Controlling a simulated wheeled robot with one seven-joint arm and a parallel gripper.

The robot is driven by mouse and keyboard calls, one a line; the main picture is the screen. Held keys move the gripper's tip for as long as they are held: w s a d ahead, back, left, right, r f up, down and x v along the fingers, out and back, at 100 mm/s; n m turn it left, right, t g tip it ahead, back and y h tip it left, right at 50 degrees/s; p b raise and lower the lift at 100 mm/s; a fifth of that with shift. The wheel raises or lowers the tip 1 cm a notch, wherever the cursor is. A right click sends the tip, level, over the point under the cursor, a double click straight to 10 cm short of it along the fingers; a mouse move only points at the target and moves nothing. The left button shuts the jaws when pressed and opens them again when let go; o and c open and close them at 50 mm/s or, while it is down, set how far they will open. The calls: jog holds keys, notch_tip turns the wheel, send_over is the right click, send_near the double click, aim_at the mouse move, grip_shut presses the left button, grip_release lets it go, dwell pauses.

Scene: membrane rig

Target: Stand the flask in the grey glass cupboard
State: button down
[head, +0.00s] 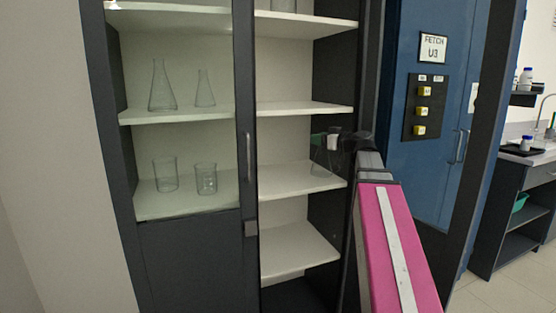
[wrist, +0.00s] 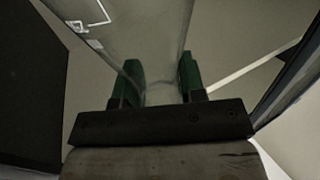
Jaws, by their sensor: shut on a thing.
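The grey glass cupboard (head: 187,262) stands ahead in the head view. Its left glass door is closed, and its right half is open, with bare white shelves (head: 290,108). My gripper (head: 325,139) is in front of the right half, near its right side wall. It is shut on the clear conical flask (head: 321,164), which hangs upright below the fingers at the height of a middle shelf. I cannot tell whether its base touches that shelf. In the wrist view the flask's glass (wrist: 135,40) lies between my green fingertips (wrist: 160,75).
Flasks (head: 162,92) and beakers (head: 166,175) stand behind the closed left door. A dark-framed glass door (head: 491,95) appears swung open at right, with a blue cabinet (head: 405,55) beyond it. A side bench (head: 530,157) is far right. The lower right shelf (head: 298,252) is empty.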

jog(key=w+a, duration=0.2)
jog(key=w, duration=0.6)
jog(key=w+a, duration=0.3)
jog(key=w, duration=0.4)
notch_tip(320, 180, down, 7)
jog(key=w, duration=0.1)
jog(key=shift+w+a+f, duration=0.1)
jog(key=c, duration=0.7)
grip_release()
jog(key=v, duration=1.2)
